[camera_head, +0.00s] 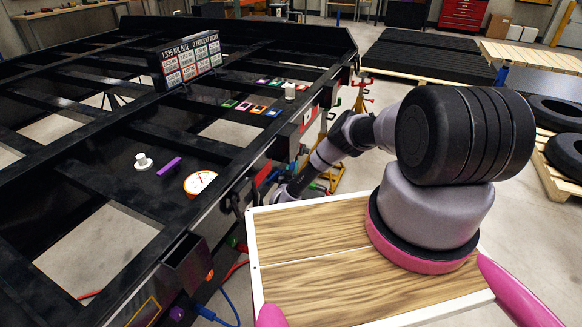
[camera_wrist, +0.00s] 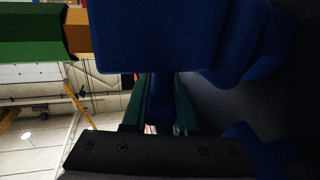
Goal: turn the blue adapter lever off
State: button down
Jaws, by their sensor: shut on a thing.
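In the wrist view, a large blue body (camera_wrist: 155,40) of the adapter fills the top middle, close to the camera. A narrow blue part, seemingly the lever (camera_wrist: 158,105), runs down from it between the dark green fingers of my gripper (camera_wrist: 158,100). The fingers are shut on this blue part. More blue surfaces of the fitting show at the right, in shadow. In the head view my arm reaches down to the trailer's near side rail, and my gripper and the lever there are too small and hidden to make out.
The black trailer frame (camera_head: 215,150) fills the left of the head view, with a round gauge (camera_head: 200,182) and a sign (camera_head: 187,60) on it. A green fitting (camera_wrist: 35,35) is beside the blue one. Yellow stands (camera_head: 361,97) and tires (camera_head: 556,112) are at the right.

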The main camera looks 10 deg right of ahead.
jog(key=shift+s+d+m+g+h, duration=0.1)
jog(key=shift+d+m+g+h, duration=0.1)
jog(key=shift+m+g+h, duration=0.6)
jog(key=shift+h, duration=0.5)
jog(key=c, duration=0.7)
grip_release()
jog(key=v, duration=1.1)
jog(key=shift+d+f, duration=0.15)
